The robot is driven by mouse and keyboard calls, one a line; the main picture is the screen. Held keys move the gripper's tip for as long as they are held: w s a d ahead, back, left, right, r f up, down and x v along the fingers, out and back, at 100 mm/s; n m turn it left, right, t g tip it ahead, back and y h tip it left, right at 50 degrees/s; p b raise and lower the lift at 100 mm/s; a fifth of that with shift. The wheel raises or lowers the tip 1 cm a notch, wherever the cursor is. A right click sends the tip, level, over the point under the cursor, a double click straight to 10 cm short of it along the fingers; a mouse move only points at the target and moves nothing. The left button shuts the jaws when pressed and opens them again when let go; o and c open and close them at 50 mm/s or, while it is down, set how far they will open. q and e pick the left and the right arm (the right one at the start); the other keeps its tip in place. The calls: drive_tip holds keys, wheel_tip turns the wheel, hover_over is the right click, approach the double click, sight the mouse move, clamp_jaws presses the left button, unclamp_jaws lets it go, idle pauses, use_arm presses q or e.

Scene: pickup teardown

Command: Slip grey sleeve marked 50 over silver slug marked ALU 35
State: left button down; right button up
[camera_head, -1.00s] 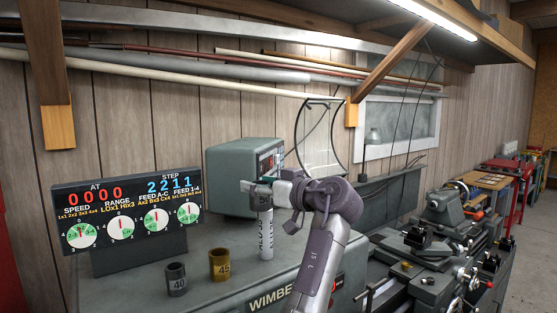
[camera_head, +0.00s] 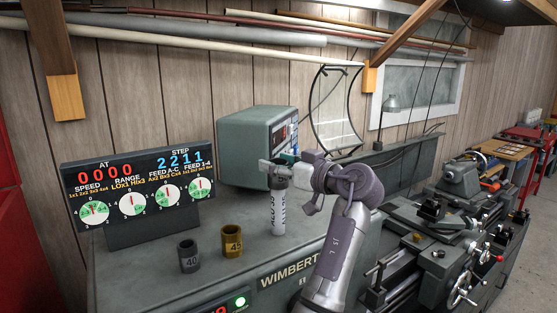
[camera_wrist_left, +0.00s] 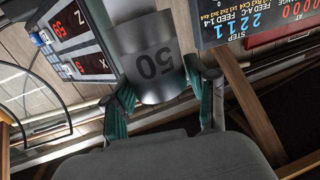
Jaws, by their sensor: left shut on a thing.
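My left gripper (camera_head: 279,164) is shut on the grey sleeve (camera_head: 278,179). The left wrist view shows the sleeve (camera_wrist_left: 153,62), marked 50, between the teal fingertips (camera_wrist_left: 160,82). The silver slug (camera_head: 278,213) stands upright on the grey cabinet top, its lettering running up its side. The sleeve is in line with the slug's upper end, directly above the visible part. I cannot tell whether it is around the slug's top or just over it. My right gripper is not in view.
A dark sleeve marked 40 (camera_head: 189,256) and a brass sleeve marked 45 (camera_head: 232,241) stand to the left on the cabinet top (camera_head: 215,275). A display panel (camera_head: 140,190) and a grey-green box (camera_head: 252,140) stand behind. A lathe (camera_head: 455,225) is at right.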

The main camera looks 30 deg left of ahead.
sight(283, 213)
use_arm(q)
drive_tip(key=f, duration=0.2)
drive_tip(key=shift+s+d+f, duration=0.1)
drive_tip(key=shift+d+f, duration=0.15)
drive_tip(key=shift+f, duration=0.15)
drive_tip(key=shift+w+a+f+b, duration=0.15)
drive_tip(key=shift+f+b, duration=0.05)
drive_tip(key=shift+f, duration=0.2)
drive_tip(key=shift+w+a+f+b, duration=0.15)
drive_tip(key=shift+f, duration=0.45)
drive_tip(key=shift+s+d+f+b, duration=0.15)
drive_tip(key=shift+s+f+b, duration=0.2)
drive_tip(key=shift+b, duration=0.35)
drive_tip(key=shift+w+f+b, duration=0.25)
drive_tip(key=shift+f+b, duration=0.25)
drive_tip(key=shift+f, duration=0.05)
drive_tip(key=shift+f+b, duration=0.95)
drive_tip(key=shift+w+a+f+b, duration=0.1)
drive_tip(key=shift+a+f+b, duration=0.1)
drive_tip(key=shift+f+b, duration=1.8)
